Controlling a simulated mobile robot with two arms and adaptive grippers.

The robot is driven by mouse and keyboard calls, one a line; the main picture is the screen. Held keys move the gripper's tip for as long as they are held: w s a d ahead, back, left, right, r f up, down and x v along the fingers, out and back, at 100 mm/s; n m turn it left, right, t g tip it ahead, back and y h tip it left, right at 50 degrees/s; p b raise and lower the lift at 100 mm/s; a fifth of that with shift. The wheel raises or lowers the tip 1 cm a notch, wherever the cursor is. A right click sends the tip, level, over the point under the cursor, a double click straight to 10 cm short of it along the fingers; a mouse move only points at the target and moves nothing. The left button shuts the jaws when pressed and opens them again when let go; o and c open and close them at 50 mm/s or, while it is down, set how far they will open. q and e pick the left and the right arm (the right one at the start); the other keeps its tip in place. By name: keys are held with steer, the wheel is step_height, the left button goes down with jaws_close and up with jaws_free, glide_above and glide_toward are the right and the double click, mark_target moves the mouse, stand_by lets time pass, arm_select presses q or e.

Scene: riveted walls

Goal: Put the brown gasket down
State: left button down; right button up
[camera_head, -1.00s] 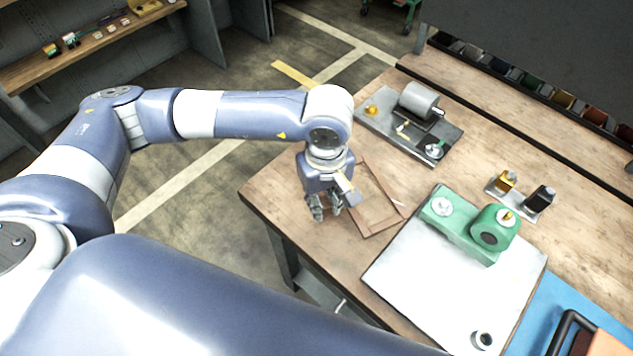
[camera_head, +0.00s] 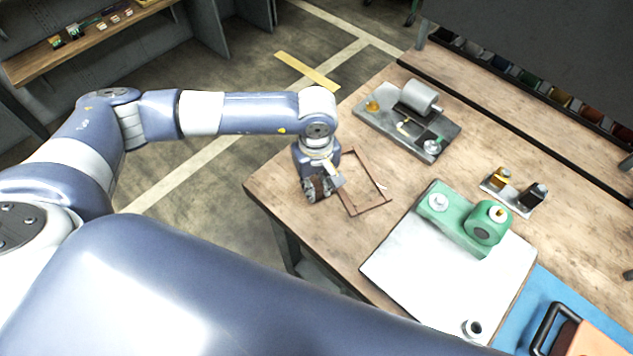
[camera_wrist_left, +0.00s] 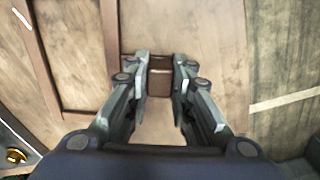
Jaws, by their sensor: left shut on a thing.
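My left gripper (camera_head: 318,189) is over the near left corner of the wooden workbench (camera_head: 283,185), pointing down. Its fingers are shut on a small brown piece, the brown gasket (camera_wrist_left: 160,82), which shows between the fingertips in the left wrist view. The fingers hide part of it, and I cannot tell whether it touches the bench. A thin brown rectangular frame (camera_head: 372,207) lies just right of the gripper; its bars also show in the left wrist view (camera_wrist_left: 46,62). My right gripper is not in view.
A grey plate with a motor-like cylinder (camera_head: 418,96) is behind the frame. A green housing (camera_head: 460,222) stands on a white board (camera_head: 420,290) to the right. A small stand with yellow and black parts (camera_head: 512,196) is farther right. Bare bench lies between them.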

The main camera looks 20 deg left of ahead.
arm_select(q)
steer(key=c, duration=1.4)
jaws_free()
steer(key=shift+r, duration=0.2)
step_height(320, 180, up, 12)
steer(key=shift+f+b, duration=0.1)
steer(key=shift+b, duration=1.05)
steer(key=shift+s+f, duration=0.1)
steer(key=shift+s, duration=0.05)
